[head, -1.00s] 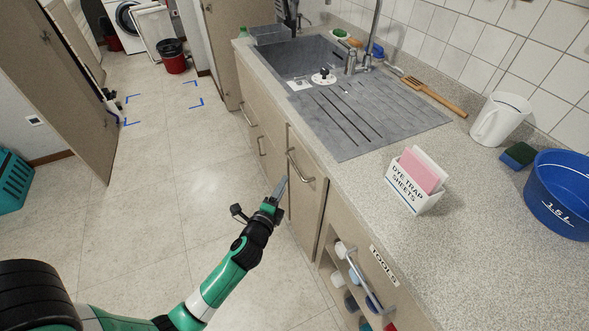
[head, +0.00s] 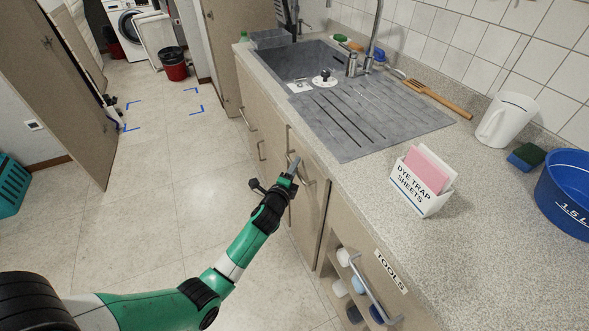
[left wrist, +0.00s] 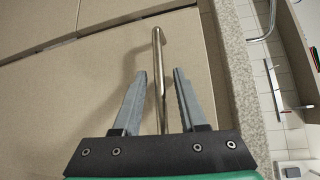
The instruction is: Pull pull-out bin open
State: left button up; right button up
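The pull-out bin front is a beige cabinet panel (head: 312,212) under the worktop, just right of the sink side; it looks shut. It has a metal bar handle (head: 310,181). My left gripper (head: 291,165) is at this handle in the head view. In the left wrist view my left gripper (left wrist: 160,76) is open, with one finger on each side of the handle bar (left wrist: 158,62). Neither finger appears to touch the bar. My right gripper is not in view.
A tools drawer (head: 375,268) with its own bar handle and open cubbies is nearer along the front. The worktop (head: 345,180) carries a dye trap sheets box (head: 423,180), white jug (head: 507,120) and blue tub (head: 565,190).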

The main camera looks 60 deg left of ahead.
pick_arm(q)
grip_shut()
dwell(1.2)
